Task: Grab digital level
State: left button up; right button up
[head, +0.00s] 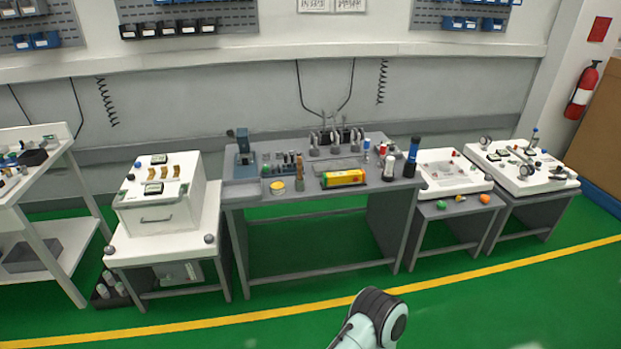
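A rounded part of my own arm shows at the bottom of the head view, well in front of the table. Neither of my grippers is in view.
A yellow round tin (277,188) and a dark blue bottle (411,157) stand on the same table. A white cart with a box (160,205) is at left; white-topped stands (452,178) are at right. The green floor (240,320) in front is clear.

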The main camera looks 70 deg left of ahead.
aim_at(336, 179)
jog(key=u, duration=2)
jog(key=i+u, duration=0.2)
jog(key=i, duration=0.9)
